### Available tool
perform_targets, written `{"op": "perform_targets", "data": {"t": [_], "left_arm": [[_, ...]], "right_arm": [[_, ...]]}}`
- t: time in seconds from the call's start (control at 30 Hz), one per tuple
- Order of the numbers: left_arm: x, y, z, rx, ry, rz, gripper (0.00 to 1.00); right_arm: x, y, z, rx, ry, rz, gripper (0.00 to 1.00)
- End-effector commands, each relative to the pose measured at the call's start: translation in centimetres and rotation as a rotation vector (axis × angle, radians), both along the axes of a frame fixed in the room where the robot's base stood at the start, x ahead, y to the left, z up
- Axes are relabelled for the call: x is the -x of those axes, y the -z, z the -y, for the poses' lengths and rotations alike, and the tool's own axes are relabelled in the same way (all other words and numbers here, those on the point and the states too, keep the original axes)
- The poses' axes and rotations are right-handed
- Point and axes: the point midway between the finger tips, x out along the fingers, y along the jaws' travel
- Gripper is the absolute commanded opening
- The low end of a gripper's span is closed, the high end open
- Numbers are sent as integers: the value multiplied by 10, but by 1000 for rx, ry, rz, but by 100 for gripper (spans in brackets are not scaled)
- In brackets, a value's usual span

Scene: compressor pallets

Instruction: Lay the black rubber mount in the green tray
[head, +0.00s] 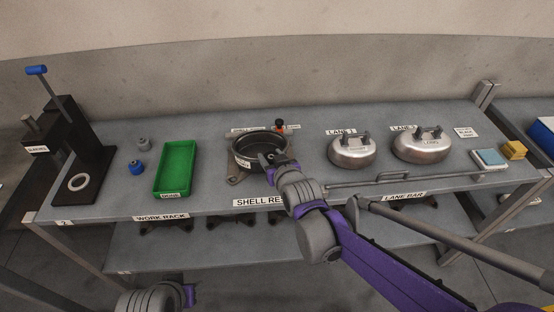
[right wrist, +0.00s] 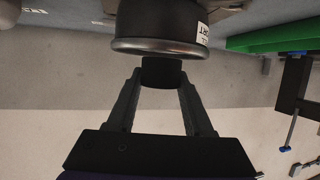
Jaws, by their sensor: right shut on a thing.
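The green tray (head: 175,168) lies empty on the bench, left of the round black shell (head: 243,163). My right gripper (head: 272,158) is over the shell's near right part in the head view. In the right wrist view, my right gripper (right wrist: 160,80) is shut on a short black cylinder, the black rubber mount (right wrist: 161,72). The mount is between the fingertips, in front of the shell's rim in that view; whether they touch I cannot tell. In the head view the mount is hard to make out against the dark shell. Part of my left arm shows at the bottom left, without its fingers.
A black press (head: 80,150) with a blue-tipped lever stands at the left. A blue part (head: 136,167) and a grey part (head: 144,144) sit between press and tray. Two silver domes (head: 352,152) (head: 421,146) and a metal bar (head: 400,181) are on the right.

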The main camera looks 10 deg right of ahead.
Motion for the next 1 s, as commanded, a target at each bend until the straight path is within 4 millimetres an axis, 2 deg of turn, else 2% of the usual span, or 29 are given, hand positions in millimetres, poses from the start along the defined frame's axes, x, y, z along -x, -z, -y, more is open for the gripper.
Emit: {"op": "perform_targets", "data": {"t": [0.13,0.33,0.57,0.7,0.8,1.0], "left_arm": [[1,2,0,0,0,-1,50],[2,9,0,0,0,-4,50],[3,13,0,0,0,-5,50],[3,17,0,0,0,-7,50],[4,18,0,0,0,-7,50],[3,17,0,0,0,-7,50]], "right_arm": [[0,6,-3,0,-4,0,0],[0,44,-3,1,-5,0,0],[0,68,-2,0,-4,0,0],[0,89,-2,-1,-4,0,0],[0,97,-2,0,-4,1,0],[0,98,-2,0,-4,1,0]]}}
